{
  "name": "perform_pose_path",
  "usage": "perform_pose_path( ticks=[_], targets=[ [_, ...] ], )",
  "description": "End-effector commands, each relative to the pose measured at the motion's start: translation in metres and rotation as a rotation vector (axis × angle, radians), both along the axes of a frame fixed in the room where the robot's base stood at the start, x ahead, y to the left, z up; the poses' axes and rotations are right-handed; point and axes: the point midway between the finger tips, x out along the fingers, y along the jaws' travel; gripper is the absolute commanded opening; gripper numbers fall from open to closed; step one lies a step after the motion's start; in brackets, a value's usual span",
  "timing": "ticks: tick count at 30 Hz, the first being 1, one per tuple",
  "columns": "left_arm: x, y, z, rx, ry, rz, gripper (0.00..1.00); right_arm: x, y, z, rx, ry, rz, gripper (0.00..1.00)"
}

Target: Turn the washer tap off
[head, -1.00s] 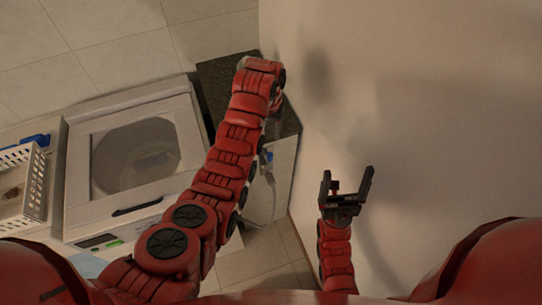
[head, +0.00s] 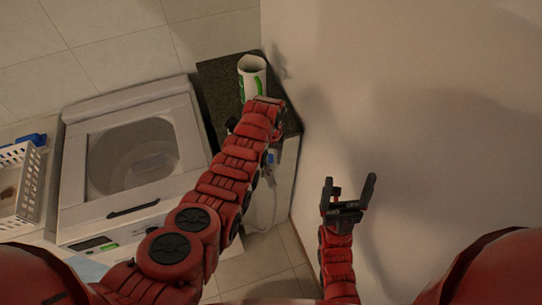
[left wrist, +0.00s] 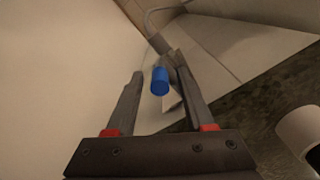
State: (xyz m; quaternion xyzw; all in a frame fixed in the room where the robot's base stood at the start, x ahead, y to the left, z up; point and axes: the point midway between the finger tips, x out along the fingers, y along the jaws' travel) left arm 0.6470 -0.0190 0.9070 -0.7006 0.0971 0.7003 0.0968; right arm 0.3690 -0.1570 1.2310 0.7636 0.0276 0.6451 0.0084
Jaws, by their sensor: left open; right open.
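The washer tap shows as a blue cylindrical knob (left wrist: 160,80) in the left wrist view, with a grey hose behind it. My left gripper (left wrist: 157,73) is open, its two fingers on either side of the knob in the picture; I cannot tell if they touch it. In the head view the blue tap part (head: 269,157) shows beside my left arm, low against the white side below the dark counter. My left gripper's fingers are hidden there by the arm. My right gripper (head: 349,182) is open and empty in front of the wall.
The washer (head: 85,215) stands left of my left arm. A white-and-green cylinder (head: 253,78) stands on the dark stone counter (head: 215,75); it also shows in the left wrist view (left wrist: 300,140). A white basket (head: 30,185) is at far left. The wall (head: 430,90) bounds the right.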

Motion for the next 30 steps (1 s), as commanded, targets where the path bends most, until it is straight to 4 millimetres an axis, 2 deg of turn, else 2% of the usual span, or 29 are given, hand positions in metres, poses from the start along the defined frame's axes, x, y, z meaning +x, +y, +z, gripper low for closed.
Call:
perform_pose_path(
  ticks=[12, 14, 21, 22, 30],
  targets=[
    [-0.0013, 0.0005, -0.0053, 0.001, 0.003, 0.000, 0.53, 0.0000, 0.0000, 0.0012, 0.000, 0.000, 0.000, 0.85],
    [-0.0012, 0.0004, -0.0052, 0.001, 0.003, 0.000, 0.46, 0.0000, 0.0000, 0.0012, 0.000, 0.000, 0.000, 0.85],
    [-0.0011, 0.0003, -0.0049, 0.001, 0.002, 0.000, 0.03, 0.0000, 0.0001, 0.0013, 0.000, 0.000, 0.000, 0.85],
    [-0.0011, 0.0003, -0.0049, 0.001, 0.002, 0.000, 0.00, -0.0001, 0.0001, 0.0012, 0.000, 0.000, 0.000, 0.85],
    [-0.0008, 0.0003, -0.0048, 0.001, 0.002, 0.000, 0.00, 0.0000, 0.0001, 0.0012, 0.000, 0.000, 0.000, 0.85]
  ],
)
